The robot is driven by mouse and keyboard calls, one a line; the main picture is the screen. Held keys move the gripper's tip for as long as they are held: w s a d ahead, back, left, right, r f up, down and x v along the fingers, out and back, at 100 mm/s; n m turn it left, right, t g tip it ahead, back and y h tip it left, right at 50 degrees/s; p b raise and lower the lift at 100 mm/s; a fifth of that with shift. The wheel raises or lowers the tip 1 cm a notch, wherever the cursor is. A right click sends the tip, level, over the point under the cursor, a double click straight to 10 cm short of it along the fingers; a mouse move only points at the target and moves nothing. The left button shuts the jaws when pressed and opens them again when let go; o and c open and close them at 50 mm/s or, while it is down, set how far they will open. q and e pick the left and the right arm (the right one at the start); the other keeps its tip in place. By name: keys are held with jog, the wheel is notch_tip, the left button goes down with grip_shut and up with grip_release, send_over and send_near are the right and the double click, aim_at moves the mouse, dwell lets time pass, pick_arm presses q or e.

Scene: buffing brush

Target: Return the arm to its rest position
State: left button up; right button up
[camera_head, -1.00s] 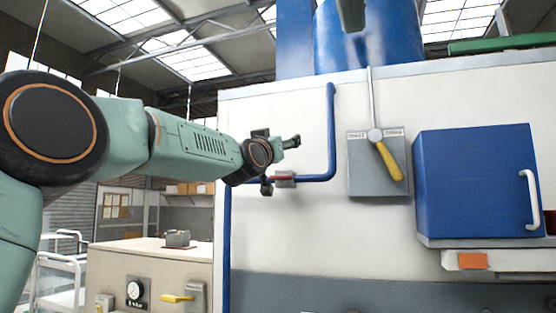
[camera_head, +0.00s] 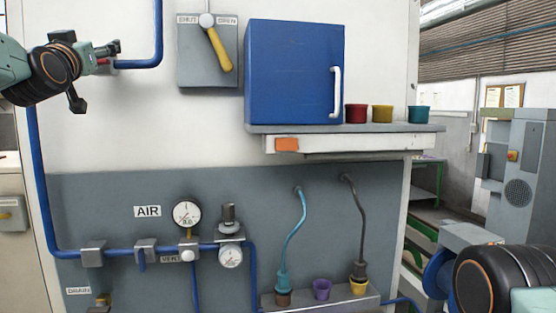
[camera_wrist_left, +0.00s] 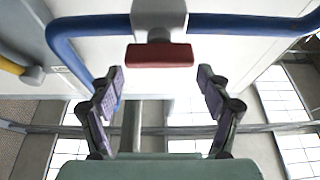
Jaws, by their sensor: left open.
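My left arm comes in from the left edge of the head view. Its gripper (camera_head: 100,70) is open beside the blue pipe's valve with a red handle (camera_head: 103,61). In the left wrist view the two purple-padded fingers (camera_wrist_left: 160,92) stand wide apart with nothing between them. The red handle (camera_wrist_left: 160,55) lies beyond the fingertips, on a grey valve body (camera_wrist_left: 158,15) on the blue pipe (camera_wrist_left: 240,24). No contact shows there. A black joint of my right arm (camera_head: 480,280) shows at the lower right; the right gripper is out of view.
A blue cabinet (camera_head: 290,70) and a shelf (camera_head: 350,142) with red, yellow and teal cups stick out from the wall. A grey machine (camera_head: 522,170) stands at right.

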pick_arm(q)
jog(key=shift+s+d+f+m+h+p, duration=0.1)
jog(key=shift+s+f+m+h+p, duration=0.1)
jog(key=shift+f+m, duration=0.25)
jog(key=shift+s+f+m+h+p, duration=0.15)
jog(key=shift+s+f+m, duration=0.1)
jog(key=shift+f, duration=0.45)
jog(key=shift+s+d+f+m+h+p, duration=0.1)
jog(key=shift+s+f+m+h, duration=0.15)
jog(key=shift+f, duration=0.3)
